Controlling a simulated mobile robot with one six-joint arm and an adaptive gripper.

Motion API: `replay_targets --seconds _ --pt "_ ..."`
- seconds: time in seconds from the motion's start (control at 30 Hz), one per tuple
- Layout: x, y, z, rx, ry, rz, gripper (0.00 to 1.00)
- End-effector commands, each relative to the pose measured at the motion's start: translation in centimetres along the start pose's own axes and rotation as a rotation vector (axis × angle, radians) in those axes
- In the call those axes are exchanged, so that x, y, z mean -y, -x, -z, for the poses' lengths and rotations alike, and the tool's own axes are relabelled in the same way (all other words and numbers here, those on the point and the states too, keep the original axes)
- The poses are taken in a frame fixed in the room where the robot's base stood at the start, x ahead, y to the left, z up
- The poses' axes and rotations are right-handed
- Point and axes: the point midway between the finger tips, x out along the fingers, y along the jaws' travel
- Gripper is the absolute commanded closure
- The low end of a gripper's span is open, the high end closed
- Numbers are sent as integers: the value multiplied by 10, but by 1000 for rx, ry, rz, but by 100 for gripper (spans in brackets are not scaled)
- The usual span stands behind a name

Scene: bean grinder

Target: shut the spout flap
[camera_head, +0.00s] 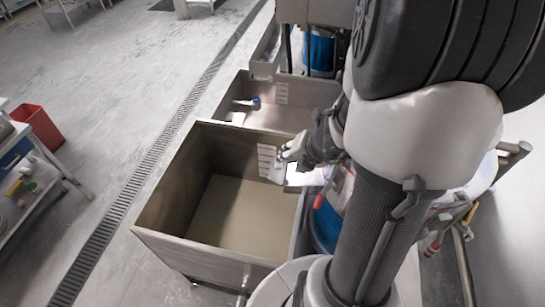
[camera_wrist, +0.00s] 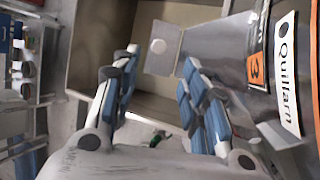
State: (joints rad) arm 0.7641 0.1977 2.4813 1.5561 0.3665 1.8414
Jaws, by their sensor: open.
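In the head view a pale plate (camera_head: 277,173) shows just below my fingers. My gripper (camera_head: 284,153) is open, its two blue-and-grey fingers spread on either side of the plate in the wrist view (camera_wrist: 161,58). I see no clear contact, and the exact gap and flap angle cannot be told. The spout behind it is mostly hidden by my arm.
An open metal bin (camera_head: 165,245) with a beige bottom lies under my gripper. A second metal bin (camera_head: 225,95) stands behind it. A machine panel with a "Quillarn" label (camera_wrist: 287,75) is close on the right. A shelf (camera_head: 50,165) and red box (camera_head: 40,125) stand left.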

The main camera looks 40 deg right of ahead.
Motion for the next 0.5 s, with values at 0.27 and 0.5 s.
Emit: replay_targets --seconds 0.27,0.5 --pt "2 -63 2 -2 3 0 59" --pt "0 -88 1 -1 3 -1 59"
